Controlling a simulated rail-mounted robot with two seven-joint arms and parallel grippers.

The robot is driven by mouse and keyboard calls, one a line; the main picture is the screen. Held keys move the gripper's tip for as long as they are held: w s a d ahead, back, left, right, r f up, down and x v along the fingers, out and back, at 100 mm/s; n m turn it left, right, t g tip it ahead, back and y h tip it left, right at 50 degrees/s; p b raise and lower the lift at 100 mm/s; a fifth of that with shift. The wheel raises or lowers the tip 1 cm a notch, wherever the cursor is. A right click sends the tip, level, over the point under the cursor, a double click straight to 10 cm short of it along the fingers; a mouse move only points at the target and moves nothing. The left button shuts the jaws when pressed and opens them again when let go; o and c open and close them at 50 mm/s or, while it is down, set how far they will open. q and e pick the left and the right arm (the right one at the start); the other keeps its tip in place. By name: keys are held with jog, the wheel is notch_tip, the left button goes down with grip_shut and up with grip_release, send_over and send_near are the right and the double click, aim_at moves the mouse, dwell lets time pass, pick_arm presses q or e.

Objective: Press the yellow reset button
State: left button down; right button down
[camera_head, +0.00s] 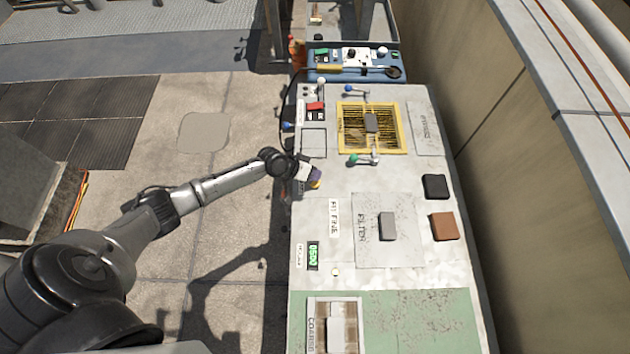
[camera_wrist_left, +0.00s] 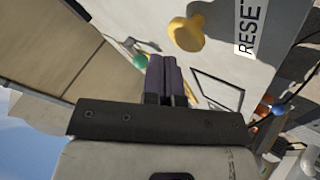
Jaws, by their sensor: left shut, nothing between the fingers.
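The yellow reset button (camera_wrist_left: 187,32) is a round knob on a short stem, standing out from a light panel beside a RESET label (camera_wrist_left: 246,28) in the left wrist view. My left gripper (camera_wrist_left: 168,75) has dark purple fingers shut together with nothing between them. In the picture the fingertips are just below the button, with a visible gap. In the head view the left gripper (camera_head: 315,176) is at the left edge of the light bench, and it largely hides the button. My right gripper is in neither view.
The bench (camera_head: 335,278) carries a yellow-framed grille (camera_head: 404,128), a green-knobbed lever (camera_head: 353,160), a black block (camera_head: 435,187), a brown block (camera_head: 444,226) and a green digital display (camera_head: 313,255). A wall runs along the right.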

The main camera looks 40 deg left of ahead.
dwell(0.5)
pick_arm(q)
jog(key=shift+f, duration=0.15)
jog(key=shift+f+b, duration=0.25)
jog(key=shift+b, duration=0.1)
